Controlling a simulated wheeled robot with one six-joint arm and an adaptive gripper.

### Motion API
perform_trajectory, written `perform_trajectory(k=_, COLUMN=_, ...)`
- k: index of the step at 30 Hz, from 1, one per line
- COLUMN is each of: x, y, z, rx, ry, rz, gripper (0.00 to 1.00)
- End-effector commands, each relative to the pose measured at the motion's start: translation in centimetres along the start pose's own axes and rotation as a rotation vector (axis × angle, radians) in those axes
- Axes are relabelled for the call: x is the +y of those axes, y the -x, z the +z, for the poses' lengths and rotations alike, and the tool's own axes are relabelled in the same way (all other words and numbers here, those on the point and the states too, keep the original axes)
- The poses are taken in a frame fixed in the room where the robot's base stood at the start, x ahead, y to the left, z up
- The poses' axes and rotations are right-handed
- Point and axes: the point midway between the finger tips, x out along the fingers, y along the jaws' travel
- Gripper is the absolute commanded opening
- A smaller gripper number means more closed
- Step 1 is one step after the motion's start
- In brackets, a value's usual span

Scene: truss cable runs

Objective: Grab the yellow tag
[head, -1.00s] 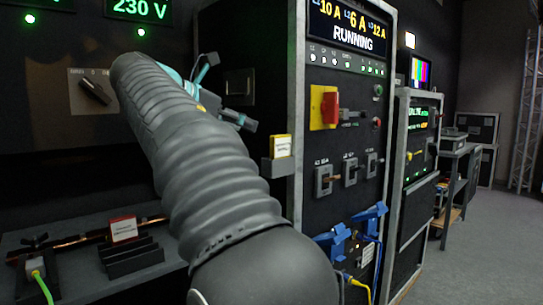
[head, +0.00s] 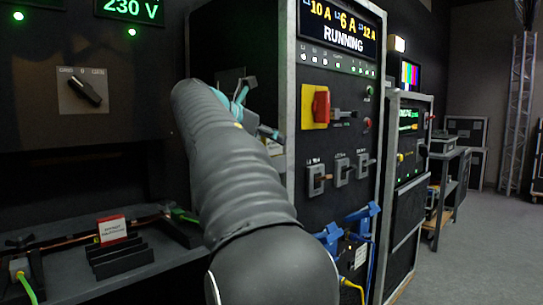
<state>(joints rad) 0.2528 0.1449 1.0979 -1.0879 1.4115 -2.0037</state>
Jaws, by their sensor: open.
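The yellow tag (head: 274,148) sits in a small holder on the left side of the rack with the RUNNING display. Only a pale sliver of it shows; my arm and gripper hide the rest. My gripper (head: 263,109) is open, in front of the rack's left side, with its fingers just above and around the height of the tag. Its lower finger overlaps the tag in the picture; I cannot tell if they touch. Nothing shows between the fingers.
A red and white tag (head: 111,229) stands by a black slotted block (head: 122,257) on the left shelf. A rotary switch (head: 82,91) is on the panel above. The rack front carries a red and yellow switch (head: 317,107) and blue connectors (head: 360,222). Floor at right is clear.

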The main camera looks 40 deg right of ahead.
Motion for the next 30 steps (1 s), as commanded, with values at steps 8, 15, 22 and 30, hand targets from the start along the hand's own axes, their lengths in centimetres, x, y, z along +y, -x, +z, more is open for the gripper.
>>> perform_trajectory(k=8, x=0.0, y=-0.83, z=-0.03, rx=0.0, ry=0.001, rz=0.0, gripper=0.48)
perform_trajectory(k=15, x=0.0, y=-0.81, z=-0.02, rx=0.0, ry=0.0, rz=0.0, gripper=0.05)
perform_trajectory(k=22, x=-0.01, y=-0.79, z=-0.01, rx=0.0, ry=0.0, rz=0.0, gripper=0.0)
perform_trajectory(k=30, x=0.03, y=-0.38, z=0.44, rx=-0.001, ry=0.0, rz=0.001, gripper=0.0)
